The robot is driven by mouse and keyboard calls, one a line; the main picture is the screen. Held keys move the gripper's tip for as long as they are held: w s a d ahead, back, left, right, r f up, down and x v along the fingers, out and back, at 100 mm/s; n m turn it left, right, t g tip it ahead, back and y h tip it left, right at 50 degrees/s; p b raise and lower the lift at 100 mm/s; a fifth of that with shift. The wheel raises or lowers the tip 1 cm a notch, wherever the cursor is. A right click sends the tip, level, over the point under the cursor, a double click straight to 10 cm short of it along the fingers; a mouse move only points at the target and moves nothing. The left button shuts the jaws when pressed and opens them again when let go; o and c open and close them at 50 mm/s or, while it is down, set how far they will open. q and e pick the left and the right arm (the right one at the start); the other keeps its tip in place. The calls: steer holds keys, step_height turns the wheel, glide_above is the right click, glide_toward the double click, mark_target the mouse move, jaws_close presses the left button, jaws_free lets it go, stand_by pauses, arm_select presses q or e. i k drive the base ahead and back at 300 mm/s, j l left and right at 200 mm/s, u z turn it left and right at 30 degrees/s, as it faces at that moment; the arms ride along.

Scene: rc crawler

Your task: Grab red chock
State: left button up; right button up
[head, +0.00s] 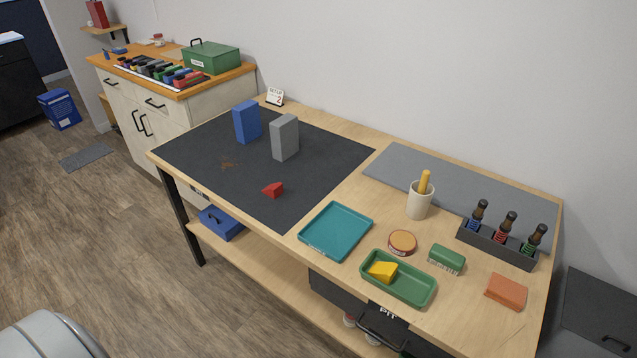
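The red chock (272,190) is a small wedge lying on the black mat (200,158), near the mat's front part. It stands apart from the other things on the mat. Neither of my grippers shows in the head view. A yellow chock (383,271) of similar shape lies in the green tray (412,292) at the right.
A blue block (247,121) and a grey block (285,138) stand upright behind the red chock. A teal tray (336,231), a cup (420,201), a round tin (402,242), a brush (447,259) and a bottle rack (495,244) occupy the right side. The mat around the chock is clear.

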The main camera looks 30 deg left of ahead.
mark_target(273, 190)
steer(key=i+j+z, duration=0.1)
steer(key=j+z, duration=0.35)
steer(key=j, duration=0.7)
steer(key=k+j+z, duration=0.1)
steer(key=j+z, duration=0.35)
steer(key=j, duration=0.65)
